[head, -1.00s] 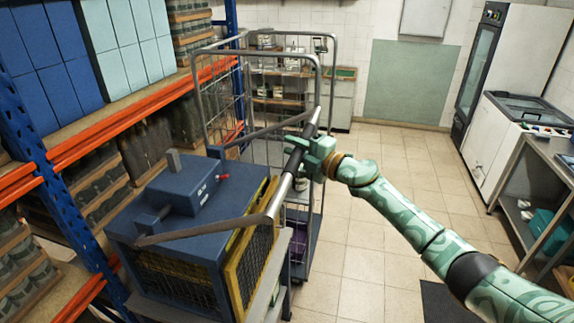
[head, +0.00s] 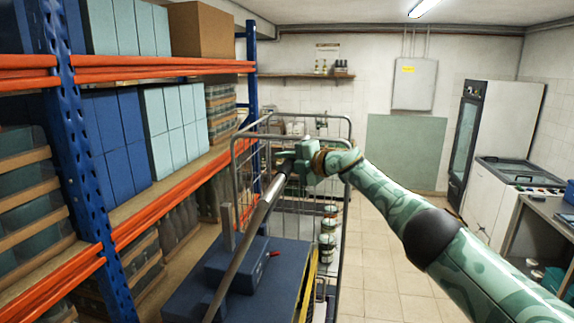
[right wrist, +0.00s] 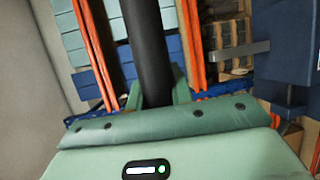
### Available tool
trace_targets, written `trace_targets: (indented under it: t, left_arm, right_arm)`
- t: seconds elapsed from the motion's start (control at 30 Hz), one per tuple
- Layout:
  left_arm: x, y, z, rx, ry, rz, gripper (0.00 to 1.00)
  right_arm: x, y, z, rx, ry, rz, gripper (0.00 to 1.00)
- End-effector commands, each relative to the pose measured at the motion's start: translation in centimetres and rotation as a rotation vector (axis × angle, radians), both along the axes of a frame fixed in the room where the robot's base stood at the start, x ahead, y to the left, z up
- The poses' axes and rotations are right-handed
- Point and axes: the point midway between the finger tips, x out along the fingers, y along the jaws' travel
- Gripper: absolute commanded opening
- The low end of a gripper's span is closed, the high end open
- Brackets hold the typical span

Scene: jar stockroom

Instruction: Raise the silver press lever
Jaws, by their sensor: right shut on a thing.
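The silver press lever (head: 241,246) is a long bar above the blue press (head: 236,268). It slants up from the press toward its far end. My right gripper (head: 291,158) is shut on the dark grip near the lever's upper end. In the right wrist view the dark grip (right wrist: 149,50) runs between the fingers of my right gripper (right wrist: 160,92). The lower end of the lever reaches the left part of the press in the head view. My left gripper is not in view.
A blue and orange shelf rack (head: 75,150) with boxes stands close on the left. A wire roll cage (head: 341,180) stands just behind the press. Tiled floor (head: 380,255) is open to the right, before a white chest freezer (head: 510,190).

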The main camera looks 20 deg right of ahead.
Motion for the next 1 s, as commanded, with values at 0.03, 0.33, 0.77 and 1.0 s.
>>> trace_targets:
  t: [0.03, 0.33, 0.77, 1.0]
  left_arm:
    - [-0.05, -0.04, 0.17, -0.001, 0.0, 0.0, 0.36]
    - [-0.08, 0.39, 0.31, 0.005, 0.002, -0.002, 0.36]
    - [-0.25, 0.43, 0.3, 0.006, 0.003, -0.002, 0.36]
    - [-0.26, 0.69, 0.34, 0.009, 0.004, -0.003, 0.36]
  right_arm:
    - [0.02, 0.56, -0.68, -0.013, 0.017, 0.01, 0.0]
    - [0.15, 0.59, -0.78, -0.031, 0.031, 0.012, 0.0]
    - [0.17, 0.48, -0.62, -0.03, 0.028, 0.01, 0.43]
    - [0.19, 0.27, -0.29, -0.026, 0.023, 0.005, 0.43]
